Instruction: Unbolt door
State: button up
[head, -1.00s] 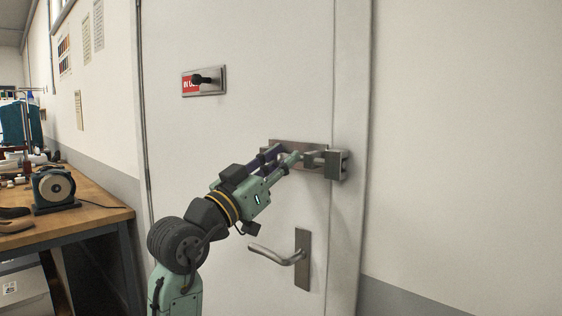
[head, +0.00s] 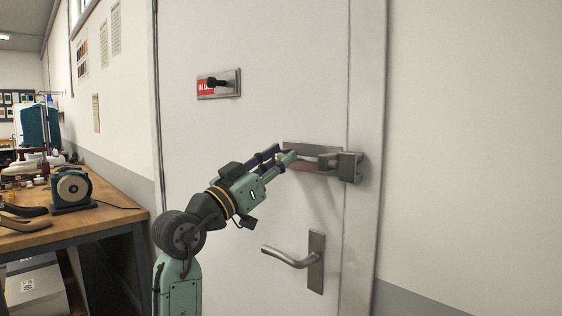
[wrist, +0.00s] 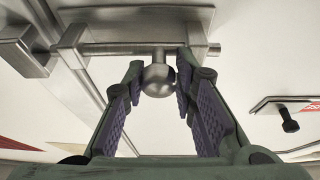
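The door (head: 262,60) is white and closed in its frame. A grey metal bolt (head: 311,147) is mounted on it, with a keeper block (head: 350,166) at its right end on the frame side. In the wrist view, the bolt's rod (wrist: 115,49) runs through a bracket and its end shows at the right. The round bolt knob (wrist: 158,79) hangs from the rod between the purple-padded fingers of my gripper (wrist: 160,72). The fingers look closed against its sides. In the head view, my gripper (head: 283,155) hides the knob. Whether the rod's tip is clear of the keeper cannot be told.
A lever handle (head: 292,257) is below the bolt. A red sign plate with a black knob (head: 218,83) is at the upper left. A wooden workbench (head: 100,214) with a grinder-like machine (head: 71,189) stands at left. The wall at right is bare.

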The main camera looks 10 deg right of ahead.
jog(key=o, duration=0.4)
jog(key=shift+w+a, duration=0.15)
jog(key=shift+o, duration=0.2)
jog(key=v, duration=1.2)
